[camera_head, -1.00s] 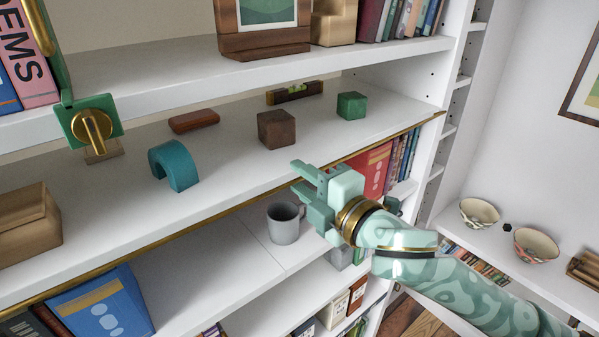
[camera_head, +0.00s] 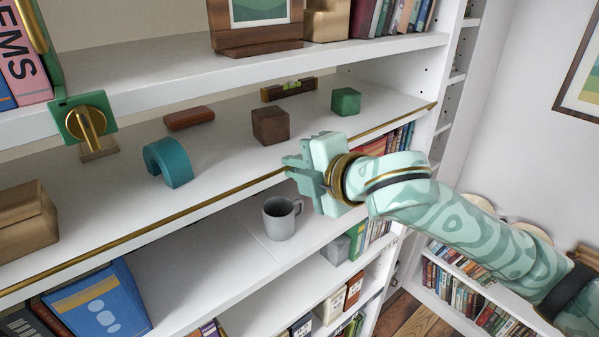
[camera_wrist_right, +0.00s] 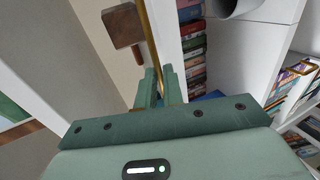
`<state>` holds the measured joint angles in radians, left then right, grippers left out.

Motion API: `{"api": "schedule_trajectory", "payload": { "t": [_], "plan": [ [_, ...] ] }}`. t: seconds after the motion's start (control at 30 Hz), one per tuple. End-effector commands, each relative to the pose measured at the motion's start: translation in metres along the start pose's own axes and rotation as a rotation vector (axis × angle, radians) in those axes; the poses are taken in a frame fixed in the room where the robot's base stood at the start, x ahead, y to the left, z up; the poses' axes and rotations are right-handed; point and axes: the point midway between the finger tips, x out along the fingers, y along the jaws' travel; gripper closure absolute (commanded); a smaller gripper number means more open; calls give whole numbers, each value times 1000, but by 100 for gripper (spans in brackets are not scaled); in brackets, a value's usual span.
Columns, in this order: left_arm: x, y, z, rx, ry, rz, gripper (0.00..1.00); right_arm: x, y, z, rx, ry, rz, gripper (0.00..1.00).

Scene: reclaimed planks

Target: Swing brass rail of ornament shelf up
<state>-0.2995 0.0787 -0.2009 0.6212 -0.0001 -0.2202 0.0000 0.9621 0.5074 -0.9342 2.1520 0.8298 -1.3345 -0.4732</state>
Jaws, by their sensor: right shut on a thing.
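The brass rail (camera_head: 170,217) is a thin bar along the front edge of the ornament shelf (camera_head: 105,205). In the head view it runs from the lower left up to the right end of the shelf, with a strip of white shelf edge showing below it. My right gripper (camera_head: 292,166) is shut on the rail, right of its middle. In the right wrist view the rail (camera_wrist_right: 149,45) runs down between the two fingertips (camera_wrist_right: 160,88). The fingers hide a short piece of it. My left gripper is not in view.
On the ornament shelf stand a brown cube (camera_head: 271,126), a green cube (camera_head: 346,101), a teal arch (camera_head: 168,162), a reddish block (camera_head: 189,118), a spirit level (camera_head: 289,89) and a wooden box (camera_head: 25,222). A grey mug (camera_head: 280,218) stands on the shelf below. A green-and-brass fitting (camera_head: 88,124) hangs at left.

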Motion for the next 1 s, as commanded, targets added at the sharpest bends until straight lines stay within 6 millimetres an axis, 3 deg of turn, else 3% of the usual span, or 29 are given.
{"api": "schedule_trajectory", "payload": {
  "t": [0.37, 0.4, 0.47, 0.8, 1.0],
  "plan": [
    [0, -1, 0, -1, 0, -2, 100, 1, 0, 1, 0, -2, -32, 100],
    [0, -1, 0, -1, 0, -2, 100, 1, 0, 0, 0, -2, -32, 83],
    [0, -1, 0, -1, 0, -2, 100, 1, 0, 0, 0, -2, -32, 70],
    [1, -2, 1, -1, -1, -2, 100, -3, 1, 0, -1, 0, -30, 70],
    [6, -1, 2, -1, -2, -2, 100, -37, 2, 1, -4, -2, -27, 70]
  ]
}}
